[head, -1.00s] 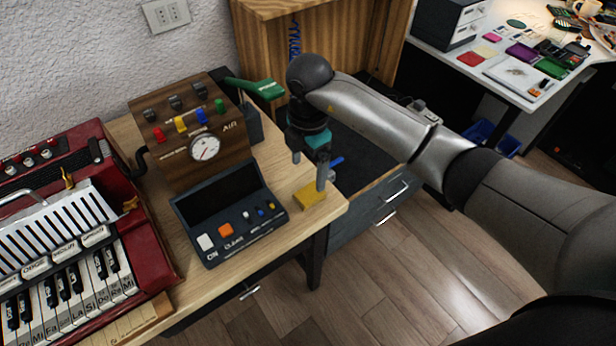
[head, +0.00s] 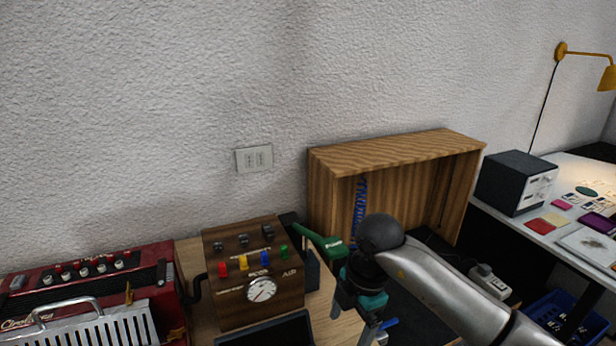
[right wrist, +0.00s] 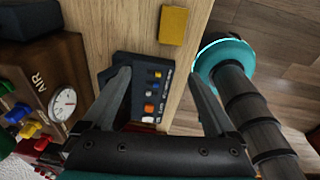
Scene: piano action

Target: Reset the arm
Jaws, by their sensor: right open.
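My right arm comes in from the lower right in the head view, and its wrist with a teal band hangs over the right end of the wooden table. My right gripper (head: 357,336) points downward there, partly cut off by the bottom edge. In the right wrist view the gripper (right wrist: 168,100) is open and empty, its two fingers spread wide above the table edge. My left gripper is not in the head view.
A wooden box with a gauge (head: 262,288) and coloured switches stands left of the gripper, with a green-handled tool (head: 322,240) beside it. A red accordion (head: 85,275) is at far left. An open wooden cabinet (head: 395,160) stands behind. A white table (head: 590,180) is at right.

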